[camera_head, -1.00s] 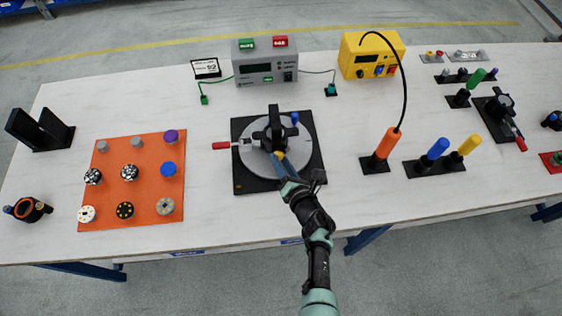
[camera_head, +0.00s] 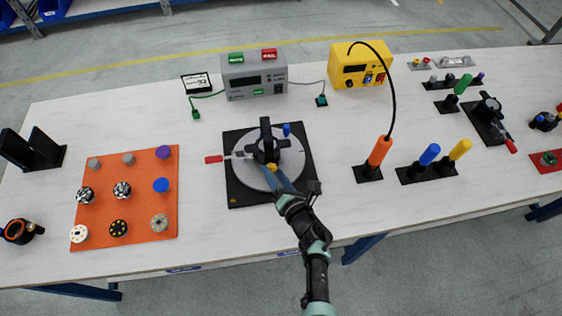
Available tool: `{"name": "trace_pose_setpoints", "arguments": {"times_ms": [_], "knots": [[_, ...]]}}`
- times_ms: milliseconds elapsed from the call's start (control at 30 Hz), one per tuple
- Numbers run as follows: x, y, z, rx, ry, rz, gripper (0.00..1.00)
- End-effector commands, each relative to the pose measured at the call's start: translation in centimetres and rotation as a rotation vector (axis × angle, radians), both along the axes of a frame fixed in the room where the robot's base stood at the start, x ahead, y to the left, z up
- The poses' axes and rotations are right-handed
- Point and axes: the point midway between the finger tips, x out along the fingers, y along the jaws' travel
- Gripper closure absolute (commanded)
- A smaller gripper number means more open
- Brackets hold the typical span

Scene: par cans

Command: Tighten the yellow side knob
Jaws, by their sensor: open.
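The yellow side knob (camera_head: 271,168) is small and sits on the near side of the black par can fixture (camera_head: 266,143). The fixture stands on a round grey turntable (camera_head: 293,163) on a black base plate (camera_head: 240,197). A blue knob (camera_head: 286,129) is on its far right side, and a lever with a red grip (camera_head: 214,159) points left. My gripper (camera_head: 279,178) reaches in from the front with its blue-grey fingers at the yellow knob. The jaws are open. Whether they touch the knob or sit around it is too small to tell.
An orange mat (camera_head: 148,182) with several knobs lies to the left. A grey meter box (camera_head: 254,73) and a yellow box (camera_head: 361,64) stand behind. An orange-handled tool (camera_head: 379,152) and blue and yellow handles stand to the right.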

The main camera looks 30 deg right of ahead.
Motion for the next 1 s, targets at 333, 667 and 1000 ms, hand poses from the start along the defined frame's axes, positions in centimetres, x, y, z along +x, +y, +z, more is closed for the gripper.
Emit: {"name": "trace_pose_setpoints", "arguments": {"times_ms": [333, 667, 1000], "knots": [[-5.5, 0.1, 1.9, 0.0, 0.002, -0.002, 0.48], [-11.0, 0.3, 3.2, 0.001, 0.001, 0.0, 0.48], [-12.3, 0.2, 3.7, 0.001, 0.001, 0.0, 0.48]]}}
